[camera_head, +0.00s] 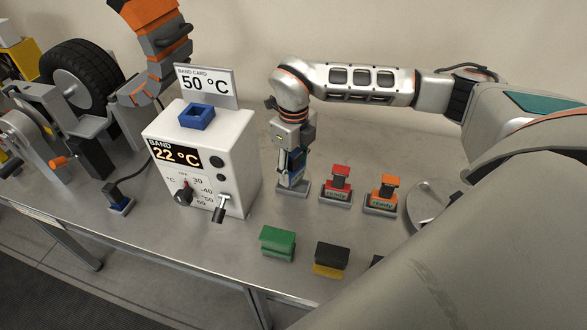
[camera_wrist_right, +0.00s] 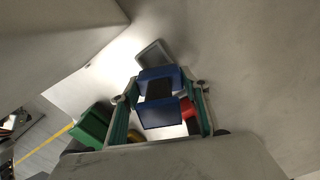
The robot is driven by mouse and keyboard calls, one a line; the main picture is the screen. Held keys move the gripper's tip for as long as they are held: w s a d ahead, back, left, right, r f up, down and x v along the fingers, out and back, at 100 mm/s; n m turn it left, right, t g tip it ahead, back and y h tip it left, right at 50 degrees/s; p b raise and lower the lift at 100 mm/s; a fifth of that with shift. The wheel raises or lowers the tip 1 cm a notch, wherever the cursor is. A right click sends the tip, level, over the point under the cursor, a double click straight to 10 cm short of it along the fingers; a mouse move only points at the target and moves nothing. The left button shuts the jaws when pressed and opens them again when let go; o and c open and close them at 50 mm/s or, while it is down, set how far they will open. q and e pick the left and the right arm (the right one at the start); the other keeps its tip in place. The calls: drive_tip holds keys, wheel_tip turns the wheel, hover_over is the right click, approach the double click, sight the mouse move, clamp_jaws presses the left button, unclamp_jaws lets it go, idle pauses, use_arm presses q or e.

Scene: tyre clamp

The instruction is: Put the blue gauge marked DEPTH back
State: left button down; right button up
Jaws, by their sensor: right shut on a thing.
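The blue gauge (camera_head: 297,165) is between the fingers of my right gripper (camera_head: 291,160), which is shut on it. It is upright, with its lower end at a grey stand (camera_head: 292,188); I cannot tell whether it touches. In the right wrist view, the blue gauge (camera_wrist_right: 162,114) sits between the fingers of my right gripper (camera_wrist_right: 160,105), and the grey stand (camera_wrist_right: 150,53) shows just beyond it. No DEPTH marking is legible, as the gripper hides part of the gauge.
A red gauge (camera_head: 340,180) and an orange gauge (camera_head: 385,190) stand to the right on holders marked "ready". The white band heater box (camera_head: 205,160) stands close left. A green block (camera_head: 278,243) and a black-yellow block (camera_head: 330,258) lie in front.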

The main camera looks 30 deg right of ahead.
drive_tip(key=shift+f, duration=0.15)
drive_tip(key=shift+f, duration=0.45)
drive_tip(key=o, duration=1)
drive_tip(key=shift+o, duration=0.2)
drive_tip(key=shift+r, duration=0.1)
wheel_tip(320, 180, up, 13)
drive_tip(key=shift+f, duration=0.15)
